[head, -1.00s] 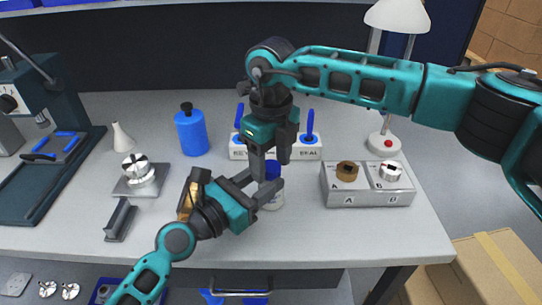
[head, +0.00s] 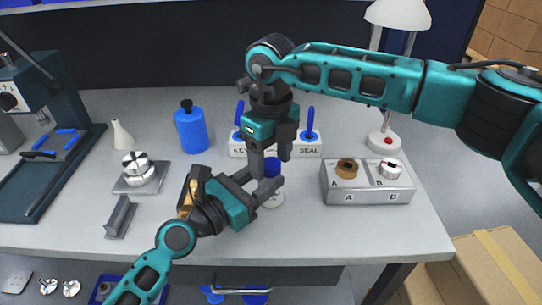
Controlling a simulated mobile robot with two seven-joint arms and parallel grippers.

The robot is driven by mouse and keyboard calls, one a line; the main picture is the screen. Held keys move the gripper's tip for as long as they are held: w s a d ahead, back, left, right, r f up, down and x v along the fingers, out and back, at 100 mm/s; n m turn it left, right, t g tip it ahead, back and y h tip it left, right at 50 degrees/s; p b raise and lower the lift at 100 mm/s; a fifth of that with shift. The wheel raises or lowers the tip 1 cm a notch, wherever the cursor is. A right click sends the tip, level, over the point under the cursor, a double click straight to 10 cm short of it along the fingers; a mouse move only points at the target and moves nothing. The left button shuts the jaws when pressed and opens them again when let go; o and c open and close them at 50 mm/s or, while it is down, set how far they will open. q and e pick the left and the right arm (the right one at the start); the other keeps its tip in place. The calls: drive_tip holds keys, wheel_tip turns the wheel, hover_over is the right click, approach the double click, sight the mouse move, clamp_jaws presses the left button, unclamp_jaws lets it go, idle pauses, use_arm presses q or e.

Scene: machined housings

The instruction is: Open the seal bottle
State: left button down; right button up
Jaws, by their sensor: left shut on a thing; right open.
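The seal bottle (head: 274,200) is a small white bottle with a blue cap (head: 272,167), upright near the middle of the bench. My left gripper (head: 269,185) comes from the front left and is shut on the bottle, its fingers around the part below the cap. The fingers hide much of the bottle's middle. My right gripper (head: 270,158) points down from above and is open, with one finger on each side of the cap's upper part. I cannot tell whether its fingers touch the cap.
Behind stands a white holder (head: 308,150) marked SEAL, with blue-handled tools. A grey block (head: 368,197) marked A and B is at right. The bench front right is clear.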

use_arm(q)
drive_tip(key=shift+s+f, duration=0.1)
drive_tip(key=shift+f, duration=0.35)
use_arm(e)
drive_tip(key=shift+r, duration=2.25)
use_arm(q)
drive_tip(key=c, duration=0.8)
unclamp_jaws()
drive_tip(key=shift+c, duration=0.2)
drive_tip(key=o, duration=0.4)
drive_tip(key=shift+r, duration=0.3)
